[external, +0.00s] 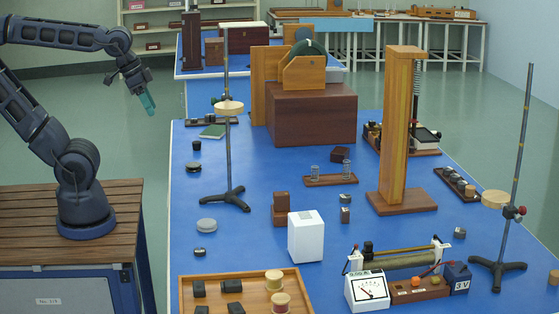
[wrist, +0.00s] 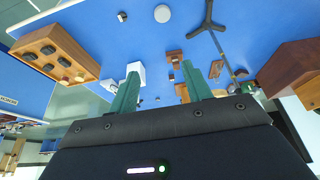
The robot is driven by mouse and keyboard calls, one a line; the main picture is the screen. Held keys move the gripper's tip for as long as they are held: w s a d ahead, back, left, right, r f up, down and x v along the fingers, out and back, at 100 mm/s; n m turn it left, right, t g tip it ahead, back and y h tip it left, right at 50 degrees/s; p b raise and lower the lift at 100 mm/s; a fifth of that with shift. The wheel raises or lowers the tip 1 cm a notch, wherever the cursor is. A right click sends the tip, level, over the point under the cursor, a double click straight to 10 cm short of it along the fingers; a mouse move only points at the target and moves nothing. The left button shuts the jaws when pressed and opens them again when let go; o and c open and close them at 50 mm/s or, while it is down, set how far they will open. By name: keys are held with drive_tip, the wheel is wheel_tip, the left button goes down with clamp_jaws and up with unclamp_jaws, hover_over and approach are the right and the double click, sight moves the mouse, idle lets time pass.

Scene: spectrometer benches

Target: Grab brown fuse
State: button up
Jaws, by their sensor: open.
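I cannot tell for certain which item is the brown fuse. Small brown blocks stand on the blue bench: a brown pair (external: 281,208) left of centre, a small dark brown piece (external: 345,215) to its right, and a dark brown block (external: 340,153) farther back. In the wrist view, small brown blocks (wrist: 174,58) show beyond the fingers. My gripper (external: 148,103) hangs in the air left of the bench, well apart from all of these, its teal fingers pointing down. In the wrist view my gripper (wrist: 163,88) is open, with nothing held between its fingers.
A retort stand (external: 229,150) rises near the bench's left side. A white box (external: 306,238), a wooden tray (external: 190,278) and a meter (external: 367,290) stand near the front. A tall wooden column (external: 395,130) stands right of centre. Bare blue bench lies between them.

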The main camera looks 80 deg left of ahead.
drive_tip(key=w+r+m+g, duration=0.1)
drive_tip(key=w+r+m, duration=0.1)
drive_tip(key=w, duration=0.6)
drive_tip(key=w+r+m, duration=0.1)
drive_tip(key=w+m, duration=0.2)
drive_tip(key=w, duration=0.4)
drive_tip(key=m+g+h, duration=0.4)
drive_tip(key=m+h, duration=0.1)
drive_tip(key=m, duration=0.9)
hover_over(345, 209)
drive_tip(key=a, duration=0.4)
wheel_tip(345, 209, down, 32)
drive_tip(key=shift+y, duration=0.3)
drive_tip(key=x, duration=1)
drive_tip(key=shift+w+d+f, duration=0.1)
drive_tip(key=shift+d+f, duration=0.15)
drive_tip(key=shift+d, duration=0.15)
drive_tip(key=shift+c, duration=0.4)
drive_tip(key=c, duration=1)
